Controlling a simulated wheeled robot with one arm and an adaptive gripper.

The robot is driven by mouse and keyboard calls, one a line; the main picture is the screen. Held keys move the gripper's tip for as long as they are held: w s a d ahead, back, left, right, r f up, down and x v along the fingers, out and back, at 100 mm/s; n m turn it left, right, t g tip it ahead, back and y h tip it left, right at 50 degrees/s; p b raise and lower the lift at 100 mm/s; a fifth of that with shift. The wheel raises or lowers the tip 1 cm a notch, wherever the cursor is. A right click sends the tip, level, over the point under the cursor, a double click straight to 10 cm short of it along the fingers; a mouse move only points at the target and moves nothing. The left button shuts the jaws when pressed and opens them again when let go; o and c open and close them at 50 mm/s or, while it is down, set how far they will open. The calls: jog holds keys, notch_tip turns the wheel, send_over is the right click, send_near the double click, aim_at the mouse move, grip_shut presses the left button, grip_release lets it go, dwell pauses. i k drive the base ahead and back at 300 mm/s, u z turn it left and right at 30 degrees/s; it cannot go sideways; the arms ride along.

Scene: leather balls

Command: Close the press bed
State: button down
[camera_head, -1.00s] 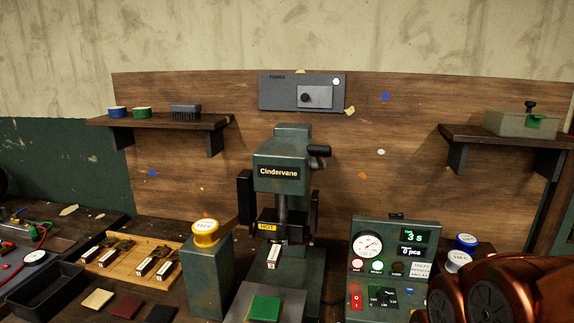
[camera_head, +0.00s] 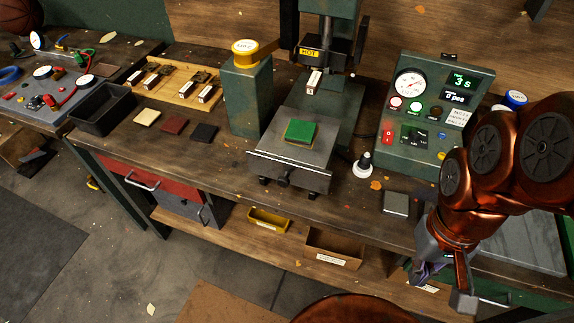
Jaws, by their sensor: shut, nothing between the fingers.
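The press bed (camera_head: 315,160) is a grey flat plate that sticks out toward the front from under the press (camera_head: 342,80). A green square piece (camera_head: 300,131) lies on it. A dark knob (camera_head: 284,179) sits at the middle of its front edge. The press has a yellow HOT label and a hanging white tag. My gripper (camera_head: 446,285) is at the lower right, below and in front of the bench's front edge, pointing down. It is shut and empty, well to the right of the bed and apart from it. Part of it is hidden by its own wrist.
A control box (camera_head: 440,115) with a gauge and displays stands right of the press. A small dark-and-white item (camera_head: 364,164) and a grey block (camera_head: 401,204) lie near the bench's front. Open floor lies in front.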

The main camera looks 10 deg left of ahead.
aim_at(303, 166)
jog(key=z, duration=0.4)
jog(key=k, duration=1.2)
jog(key=u, duration=1.4)
jog(key=i, duration=0.5)
